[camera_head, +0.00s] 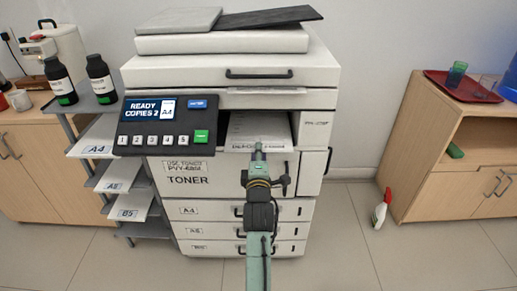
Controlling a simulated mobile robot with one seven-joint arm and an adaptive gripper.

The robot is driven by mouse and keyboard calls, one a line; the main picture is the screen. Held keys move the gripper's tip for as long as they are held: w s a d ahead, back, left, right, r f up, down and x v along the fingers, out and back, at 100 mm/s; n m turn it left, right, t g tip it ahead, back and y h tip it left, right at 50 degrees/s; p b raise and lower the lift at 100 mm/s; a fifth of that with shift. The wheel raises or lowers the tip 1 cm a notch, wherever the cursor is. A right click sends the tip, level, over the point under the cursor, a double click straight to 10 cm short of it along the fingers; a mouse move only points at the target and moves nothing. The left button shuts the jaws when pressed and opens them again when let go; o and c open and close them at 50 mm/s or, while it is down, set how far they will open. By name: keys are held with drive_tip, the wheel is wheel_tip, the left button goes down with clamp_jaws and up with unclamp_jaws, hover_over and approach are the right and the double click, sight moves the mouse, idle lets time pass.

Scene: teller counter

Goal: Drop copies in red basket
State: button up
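White printed paper, the copies (243,127), lies in the output slot of the copier (310,165); how many sheets there are cannot be told. My gripper (258,146) is in front of the slot, at the near edge of the paper, and hides part of it. The fingers are too small to show whether they are apart or closed on the paper. The copier's screen (148,110) reads "READY COPIES 2" and A4. No red basket is seen in this view.
A paper rack (117,178) with A4, A5 and B5 shelves stands left of the copier, with dark bottles (101,80) above. A wooden cabinet (412,150) on the right bears a red tray (462,91).

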drive_tip(key=shift+w, duration=0.6)
clamp_jaws()
idle(0.8)
